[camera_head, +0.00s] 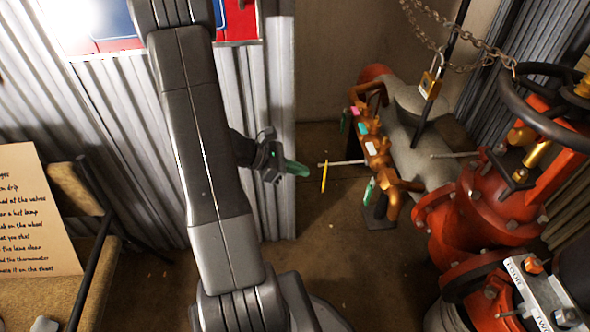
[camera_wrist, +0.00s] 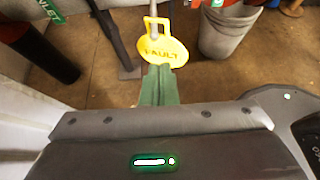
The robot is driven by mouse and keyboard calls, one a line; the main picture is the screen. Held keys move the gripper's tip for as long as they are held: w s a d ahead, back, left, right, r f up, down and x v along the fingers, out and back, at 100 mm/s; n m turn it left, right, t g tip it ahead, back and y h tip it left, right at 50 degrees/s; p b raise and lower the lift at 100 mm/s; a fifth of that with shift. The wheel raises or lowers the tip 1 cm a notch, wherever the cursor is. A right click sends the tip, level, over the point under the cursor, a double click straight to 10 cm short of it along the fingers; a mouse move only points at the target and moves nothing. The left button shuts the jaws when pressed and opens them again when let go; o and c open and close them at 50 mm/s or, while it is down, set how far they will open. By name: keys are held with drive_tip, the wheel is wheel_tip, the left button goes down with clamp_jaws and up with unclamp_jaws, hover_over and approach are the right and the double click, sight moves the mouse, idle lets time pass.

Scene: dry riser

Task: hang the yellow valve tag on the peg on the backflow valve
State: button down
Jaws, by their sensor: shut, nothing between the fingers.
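The yellow valve tag (camera_head: 324,177) hangs edge-on near the free end of a thin pale peg (camera_head: 345,162) that sticks out left from the bronze backflow valve (camera_head: 376,150). In the wrist view the tag (camera_wrist: 163,50) faces me, with dark lettering that looks like "VAULT". Its square loop is around the grey peg (camera_wrist: 152,18). My gripper (camera_head: 303,169), with green fingers, is shut and empty, just left of the tag and apart from it in the head view. In the wrist view my gripper's fingertips (camera_wrist: 157,70) appear just below the tag.
A red pipe assembly with a black handwheel (camera_head: 545,105) stands at the right. A padlock (camera_head: 431,80) hangs on a chain above the grey pipe. A corrugated wall (camera_head: 110,130) is behind my arm. A grey bucket (camera_wrist: 228,35) stands beyond the tag. Open floor lies below the peg.

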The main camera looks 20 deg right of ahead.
drive_tip(key=shift+b+x, duration=1.75)
drive_tip(key=shift+x, duration=0.95)
drive_tip(key=shift+w+a, duration=0.1)
drive_tip(key=shift+a, duration=0.45)
idle(1.5)
drive_tip(key=w+a+r+p, duration=0.1)
drive_tip(key=a+r+p, duration=0.4)
idle(0.7)
